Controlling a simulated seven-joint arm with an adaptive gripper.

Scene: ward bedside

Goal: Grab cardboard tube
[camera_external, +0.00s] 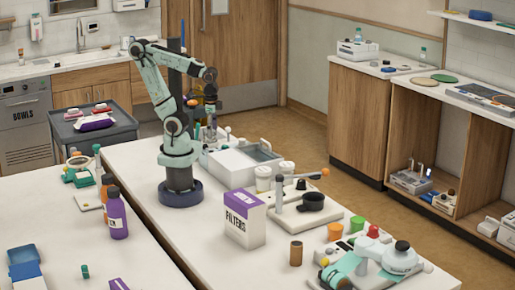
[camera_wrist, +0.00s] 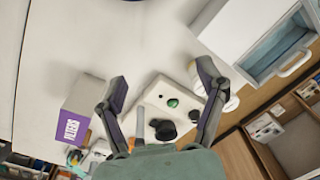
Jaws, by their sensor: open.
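A short brown cylinder (camera_external: 296,252), which looks like the cardboard tube, stands upright on the white counter near its front, in the external view. It is right of and nearer than the FILTERS box. My gripper (camera_external: 211,106) is well behind it, raised over the far part of the counter and pointing down. In the wrist view my gripper's two fingers (camera_wrist: 162,74) are spread apart with nothing held between them. I cannot make out the brown cylinder in the wrist view.
The white and purple FILTERS box (camera_external: 245,218) stands between my arm and the cylinder; it also shows in the wrist view (camera_wrist: 88,106). A black pan-like item (camera_external: 313,202), an orange cup (camera_external: 334,230) and a teal-white device (camera_external: 400,258) crowd the right. Bare counter lies left of the box.

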